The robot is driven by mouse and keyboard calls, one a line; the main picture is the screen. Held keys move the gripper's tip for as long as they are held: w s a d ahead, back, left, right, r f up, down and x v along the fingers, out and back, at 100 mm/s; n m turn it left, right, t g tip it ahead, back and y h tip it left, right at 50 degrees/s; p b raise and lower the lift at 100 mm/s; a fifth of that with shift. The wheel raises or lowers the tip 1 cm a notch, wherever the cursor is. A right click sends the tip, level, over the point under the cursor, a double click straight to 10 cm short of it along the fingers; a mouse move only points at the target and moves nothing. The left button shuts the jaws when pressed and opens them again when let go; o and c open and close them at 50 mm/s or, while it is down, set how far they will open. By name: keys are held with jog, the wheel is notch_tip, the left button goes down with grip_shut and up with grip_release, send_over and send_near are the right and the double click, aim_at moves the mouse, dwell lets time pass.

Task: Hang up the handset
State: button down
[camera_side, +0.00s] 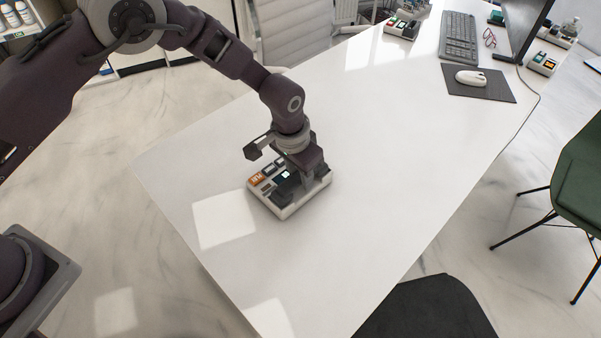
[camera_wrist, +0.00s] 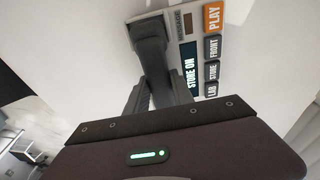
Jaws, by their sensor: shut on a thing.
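A white desk phone base (camera_side: 291,209) with orange and grey buttons sits near the front of the white desk. The dark handset (camera_side: 284,188) is low over the base, with my gripper (camera_side: 307,178) above its right part. In the wrist view my gripper (camera_wrist: 159,92) is shut on the dark handset (camera_wrist: 150,40), with a finger on each side. The base's label panel (camera_wrist: 199,50) shows beside the handset, with a display reading "STORE ON" and an orange PLAY key. The fingers and handset hide the cradle, so I cannot tell whether the handset is seated or just above it.
The white desk top (camera_side: 370,130) is clear around the phone. At the far end are a keyboard (camera_side: 458,38), a white mouse (camera_side: 470,77) on a dark mat, a monitor (camera_side: 522,25) and another phone-like device (camera_side: 402,27). A green chair (camera_side: 580,175) stands to the right.

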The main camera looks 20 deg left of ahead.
jog(key=shift+f, duration=0.4)
dwell(0.3)
jog(key=c, duration=0.8)
grip_release()
jog(key=shift+o, duration=0.2)
jog(key=shift+r, duration=3.55)
